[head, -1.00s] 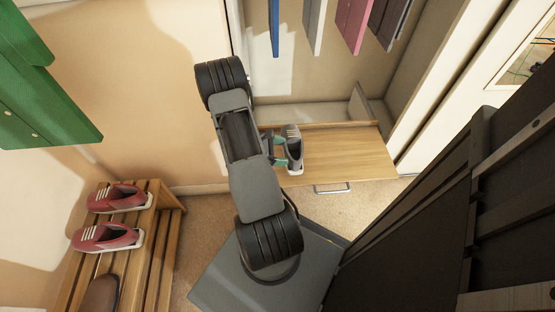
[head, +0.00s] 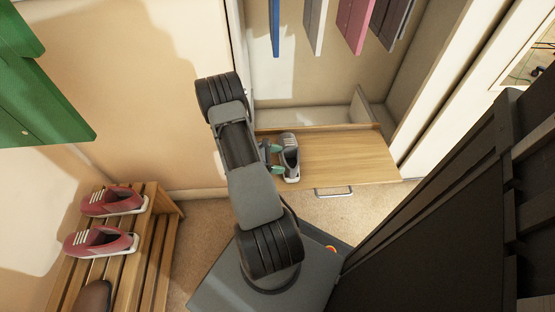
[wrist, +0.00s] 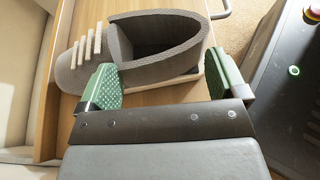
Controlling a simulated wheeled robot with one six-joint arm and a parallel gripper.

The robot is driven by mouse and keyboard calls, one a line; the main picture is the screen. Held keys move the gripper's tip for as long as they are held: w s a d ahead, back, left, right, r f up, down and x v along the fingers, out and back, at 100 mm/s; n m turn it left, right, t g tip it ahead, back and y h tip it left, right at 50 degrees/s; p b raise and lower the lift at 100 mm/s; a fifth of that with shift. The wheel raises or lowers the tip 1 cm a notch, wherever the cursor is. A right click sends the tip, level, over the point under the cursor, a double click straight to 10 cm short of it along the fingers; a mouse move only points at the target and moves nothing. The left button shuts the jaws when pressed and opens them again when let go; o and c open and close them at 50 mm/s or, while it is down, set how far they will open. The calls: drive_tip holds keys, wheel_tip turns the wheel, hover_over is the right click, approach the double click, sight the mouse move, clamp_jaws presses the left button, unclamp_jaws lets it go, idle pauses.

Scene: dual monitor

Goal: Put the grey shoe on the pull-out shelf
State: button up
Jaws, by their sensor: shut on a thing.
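The grey shoe (head: 290,160) is over the left part of the wooden pull-out shelf (head: 345,158) in the head view, its heel near the front edge. In the wrist view the shoe (wrist: 75,72) lies crosswise, with pale straps at left and its dark opening in the middle. My gripper (head: 272,158) is at the shoe's left side in the head view. Its green fingers (wrist: 165,80) are shut on the shoe, one near mid-length and one at the heel. I cannot tell whether the sole touches the shelf.
The shelf's metal handle (head: 333,191) is at its front edge. Blue, white, pink and dark hanging pieces are above the shelf. A slatted rack (head: 150,240) at left holds a pair of red shoes (head: 102,240) and a brown one. The shelf's right side is bare.

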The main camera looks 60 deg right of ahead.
drive_tip(key=o, duration=1.1)
drive_tip(key=shift+f, duration=0.1)
drive_tip(key=shift+c, duration=0.2)
drive_tip(key=shift+r, duration=0.25)
drive_tip(key=p+v, duration=0.4)
drive_tip(key=v, duration=0.8)
drive_tip(key=w+a+r+m+t+y, duration=0.2)
drive_tip(key=w+a+r+m+t, duration=0.1)
drive_tip(key=a+r, duration=0.55)
drive_tip(key=s+a+r+m+t+y, duration=0.2)
drive_tip(key=a+r+t, duration=0.3)
drive_tip(key=a+r, duration=0.3)
drive_tip(key=s+a+r+m+t+y, duration=0.2)
drive_tip(key=s+a+r+t+y, duration=0.1)
drive_tip(key=a+r, duration=0.5)
drive_tip(key=a+t+y, duration=0.1)
drive_tip(key=a+t, duration=0.1)
drive_tip(key=shift+s+a+t, duration=0.25)
drive_tip(key=shift+t, duration=0.15)
drive_tip(key=shift+r, duration=0.25)
